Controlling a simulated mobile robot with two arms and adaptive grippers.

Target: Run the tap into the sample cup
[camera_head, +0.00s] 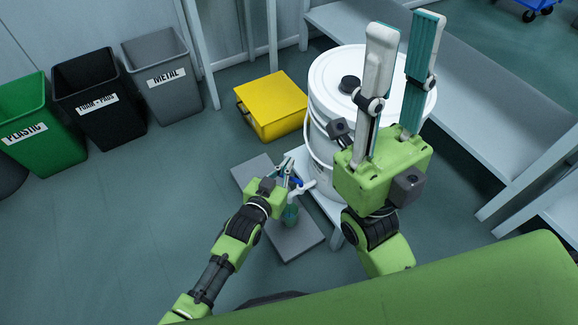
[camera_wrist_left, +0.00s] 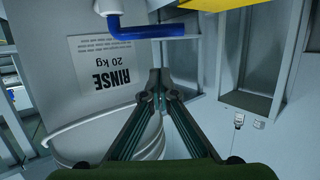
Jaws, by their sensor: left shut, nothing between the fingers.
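A white drum (camera_head: 325,75) with a black cap stands on a low stand. It also shows in the left wrist view (camera_wrist_left: 60,80), with an upside-down "RINSE 20 kg" label. Its white tap (camera_head: 303,187) has a blue lever, seen in the left wrist view (camera_wrist_left: 150,31). A green sample cup (camera_head: 291,215) stands below the tap on a grey slab (camera_head: 294,243). My left gripper (camera_head: 285,165) is beside the tap, shut and empty; its fingertips (camera_wrist_left: 159,78) are apart from the lever in the wrist view. My right gripper (camera_head: 405,25) is open and empty, fingers up, in front of the drum.
A yellow box (camera_head: 272,105) stands left of the drum. Green plastic (camera_head: 40,125), black (camera_head: 100,98) and grey metal (camera_head: 162,75) bins line the left wall. A grey bench (camera_head: 480,90) runs along the right. The floor between bins and slab is clear.

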